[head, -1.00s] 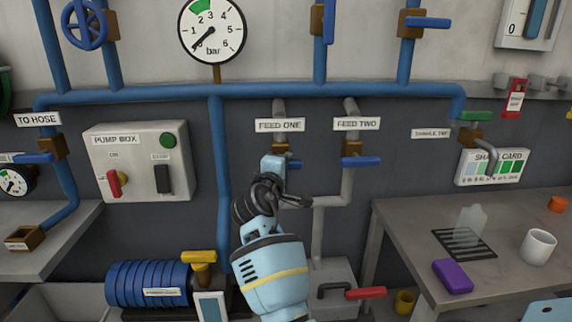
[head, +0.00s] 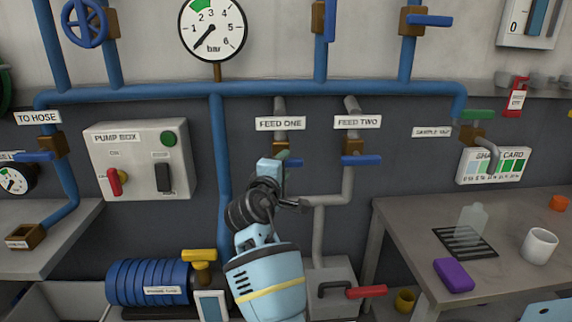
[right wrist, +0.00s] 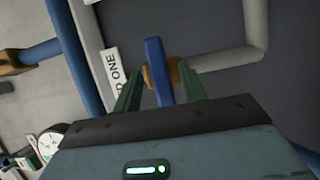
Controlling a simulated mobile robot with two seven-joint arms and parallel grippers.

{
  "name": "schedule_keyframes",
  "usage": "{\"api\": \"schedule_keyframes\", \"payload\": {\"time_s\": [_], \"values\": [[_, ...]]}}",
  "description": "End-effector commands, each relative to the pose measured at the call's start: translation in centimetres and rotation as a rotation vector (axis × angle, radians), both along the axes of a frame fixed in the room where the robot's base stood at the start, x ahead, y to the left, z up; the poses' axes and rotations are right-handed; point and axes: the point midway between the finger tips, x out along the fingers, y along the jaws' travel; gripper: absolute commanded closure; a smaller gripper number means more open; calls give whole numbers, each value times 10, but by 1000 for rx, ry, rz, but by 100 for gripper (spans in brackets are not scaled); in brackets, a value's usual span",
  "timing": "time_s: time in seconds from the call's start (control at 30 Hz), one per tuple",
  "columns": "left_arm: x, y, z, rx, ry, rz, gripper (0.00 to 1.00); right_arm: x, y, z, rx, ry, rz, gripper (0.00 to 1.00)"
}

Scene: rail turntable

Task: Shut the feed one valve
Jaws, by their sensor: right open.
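The feed one valve sits on the grey pipe under the FEED ONE label (head: 280,124). Its blue handle (head: 293,163) points right in the head view, largely hidden behind my right gripper (head: 282,156). In the right wrist view, the blue handle (right wrist: 157,65) stands between the two green fingers of my right gripper (right wrist: 160,92), with the brass valve body (right wrist: 174,72) behind it. The fingers are open, one on each side of the handle, with gaps visible. My left gripper is not in view.
The feed two valve's blue handle (head: 361,160) sticks out close to the right. The pump box (head: 140,160) is on the wall to the left. A table (head: 400,225) with a white mug (head: 539,246) and a purple block (head: 453,275) stands at the right.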

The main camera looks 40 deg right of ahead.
Motion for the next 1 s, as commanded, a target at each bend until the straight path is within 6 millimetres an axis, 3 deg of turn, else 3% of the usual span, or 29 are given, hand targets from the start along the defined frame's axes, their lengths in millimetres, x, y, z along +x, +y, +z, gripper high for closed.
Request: {"api": "schedule_keyframes", "payload": {"time_s": [0.33,1.0], "values": [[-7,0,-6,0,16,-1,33,-27,38,-1,3,1,1,58],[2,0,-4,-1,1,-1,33,-30,42,0,1,0,0,58]]}}
